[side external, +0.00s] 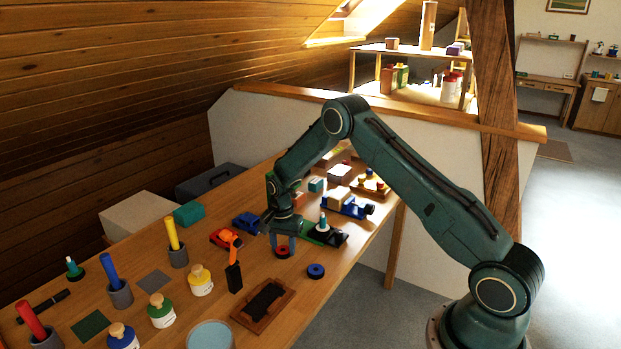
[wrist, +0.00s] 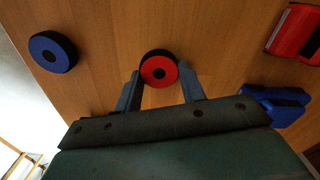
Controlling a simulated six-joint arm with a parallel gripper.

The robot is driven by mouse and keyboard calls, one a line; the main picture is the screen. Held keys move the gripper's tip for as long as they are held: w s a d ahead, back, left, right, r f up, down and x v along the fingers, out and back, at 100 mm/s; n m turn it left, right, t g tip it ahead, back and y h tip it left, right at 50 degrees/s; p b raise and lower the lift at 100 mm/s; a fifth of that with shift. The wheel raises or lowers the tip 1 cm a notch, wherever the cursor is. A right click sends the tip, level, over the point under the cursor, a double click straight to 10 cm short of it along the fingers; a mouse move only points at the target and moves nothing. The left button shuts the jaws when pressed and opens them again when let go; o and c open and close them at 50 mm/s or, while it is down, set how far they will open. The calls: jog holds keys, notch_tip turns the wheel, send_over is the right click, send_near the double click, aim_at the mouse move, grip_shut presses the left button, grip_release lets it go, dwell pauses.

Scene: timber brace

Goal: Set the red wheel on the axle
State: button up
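The red wheel (side external: 283,252), with a black tyre, lies flat on the wooden table. It also shows in the wrist view (wrist: 167,70), face up. My gripper (side external: 284,240) is right above it, pointing down. In the wrist view my gripper (wrist: 160,72) is open, with one fingertip on each side of the wheel. A small gap shows at the right finger; the left one is close to the tyre, and I cannot tell if it touches. I cannot make out the axle for certain; a green and black piece with a teal and white upright (side external: 323,223) stands just behind my gripper.
A blue wheel (side external: 316,271) lies to the right, near the table edge. A red toy car (side external: 226,238) and a blue one (side external: 247,222) are to the left. A brown tray (side external: 263,305), an orange-and-black tool (side external: 234,265) and several jars stand in front.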

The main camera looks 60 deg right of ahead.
jog(key=shift+c, duration=0.8)
jog(key=shift+r, duration=0.1)
notch_tip(320, 180, up, 28)
dwell(0.7)
notch_tip(320, 180, up, 5)
jog(key=s+d+n, duration=0.1)
jog(key=s+d, duration=0.2)
jog(key=d, duration=0.4)
jog(key=s+d, duration=0.3)
jog(key=d, duration=0.4)
jog(key=f, duration=1.8)
jog(key=shift+w+a, duration=0.25)
jog(key=shift+a, duration=0.1)
